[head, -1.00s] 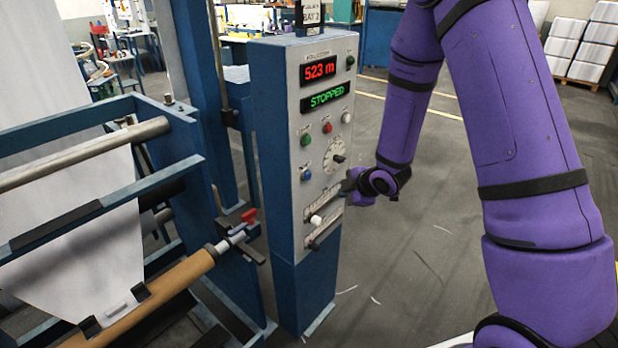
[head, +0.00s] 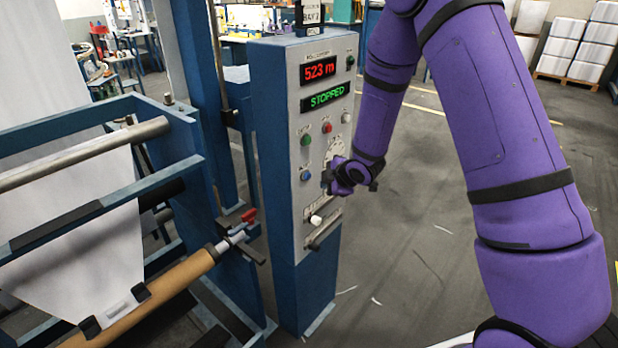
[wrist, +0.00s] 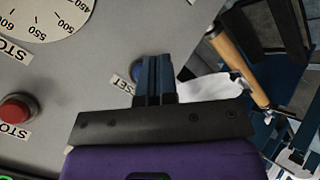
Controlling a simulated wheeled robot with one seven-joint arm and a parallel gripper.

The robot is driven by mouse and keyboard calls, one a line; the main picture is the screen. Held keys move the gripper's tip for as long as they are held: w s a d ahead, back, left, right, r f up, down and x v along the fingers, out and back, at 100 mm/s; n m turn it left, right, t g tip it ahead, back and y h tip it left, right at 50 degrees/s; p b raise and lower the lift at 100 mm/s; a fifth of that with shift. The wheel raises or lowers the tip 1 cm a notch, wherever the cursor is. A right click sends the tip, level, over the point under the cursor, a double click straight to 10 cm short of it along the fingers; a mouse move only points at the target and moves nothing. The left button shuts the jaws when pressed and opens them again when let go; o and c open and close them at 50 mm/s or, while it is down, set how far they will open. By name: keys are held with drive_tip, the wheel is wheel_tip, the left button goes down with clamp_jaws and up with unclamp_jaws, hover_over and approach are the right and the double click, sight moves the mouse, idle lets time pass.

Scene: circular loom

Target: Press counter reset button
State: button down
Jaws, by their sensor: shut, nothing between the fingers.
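The blue button (head: 306,175) is on the grey control panel (head: 297,215), below the green button. In the wrist view the blue button (wrist: 137,71) is partly hidden behind my fingertips, beside a label of which "SET" can be read. My gripper (head: 325,181) is shut and empty, just right of the blue button in the head view. In the wrist view its closed fingers (wrist: 155,62) point at the panel and overlap the button's right side. I cannot tell whether they touch it. The red counter display (head: 318,70) reads 523 m.
A green display (head: 325,96) reads STOPPED. A red stop button (head: 327,127) and a green button (head: 306,139) sit above the blue one. My gripper partly covers the dial in the head view. The loom's roll and blue frame (head: 190,165) stand left of the panel.

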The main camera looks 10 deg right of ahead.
drive_tip(key=shift+w+a, duration=0.7)
drive_tip(key=shift+w, duration=0.3)
idle(1.4)
drive_tip(key=shift+w+a, duration=0.25)
drive_tip(key=shift+w, duration=0.1)
drive_tip(key=shift+w+a, duration=0.25)
drive_tip(key=shift+w, duration=0.1)
idle(1.1)
drive_tip(key=shift+s+d, duration=0.1)
drive_tip(key=shift+s, duration=0.05)
drive_tip(key=shift+s+d, duration=0.4)
drive_tip(key=shift+s, duration=0.15)
drive_tip(key=shift+s, duration=0.1)
drive_tip(key=shift+s+d, duration=0.75)
drive_tip(key=shift+s, duration=0.25)
drive_tip(key=shift+s+d, duration=0.75)
drive_tip(key=shift+s, duration=0.2)
